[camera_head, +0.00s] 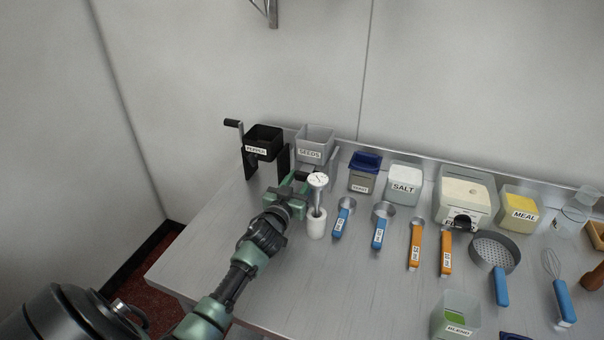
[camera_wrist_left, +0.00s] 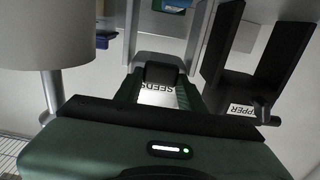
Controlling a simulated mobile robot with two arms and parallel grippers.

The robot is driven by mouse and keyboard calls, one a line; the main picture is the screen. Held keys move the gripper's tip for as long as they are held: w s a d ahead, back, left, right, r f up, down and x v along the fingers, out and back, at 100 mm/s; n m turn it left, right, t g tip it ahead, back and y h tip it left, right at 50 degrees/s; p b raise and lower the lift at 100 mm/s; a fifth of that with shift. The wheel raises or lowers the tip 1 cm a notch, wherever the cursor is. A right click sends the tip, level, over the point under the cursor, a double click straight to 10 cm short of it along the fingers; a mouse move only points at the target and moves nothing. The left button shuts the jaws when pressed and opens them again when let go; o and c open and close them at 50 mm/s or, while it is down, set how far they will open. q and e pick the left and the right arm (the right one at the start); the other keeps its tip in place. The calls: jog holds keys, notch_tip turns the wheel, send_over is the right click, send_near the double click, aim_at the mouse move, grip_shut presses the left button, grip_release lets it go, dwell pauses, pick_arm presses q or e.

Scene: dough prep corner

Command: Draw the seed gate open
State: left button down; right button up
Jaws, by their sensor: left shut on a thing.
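The seed dispenser (camera_head: 314,133) is a grey, open-topped box labelled SEEDS at the back of the steel counter. Part of its label (camera_wrist_left: 157,94) shows between my fingers in the left wrist view. My left gripper (camera_head: 302,178) is in front of and below this box. Its jaws are shut on a small dark part, which appears to be the handle of the seed gate (camera_wrist_left: 160,72). The gripper and the white dial in front hide most of the gate in the head view, so I cannot tell how far it is drawn. My right gripper is out of view.
A black pepper dispenser (camera_head: 263,140) with a crank stands just left. A dial thermometer (camera_head: 318,181) in a white holder (camera_head: 316,223) stands close to my left gripper. Scoops, the salt box (camera_head: 404,185) and other containers lie right. The counter's front left is clear.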

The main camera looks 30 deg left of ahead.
pick_arm(q)
jog(key=c, duration=0.8)
grip_release()
jog(key=shift+w, duration=0.15)
jog(key=shift+c, duration=0.2)
jog(key=b+v, duration=0.1)
jog(key=v, duration=0.7)
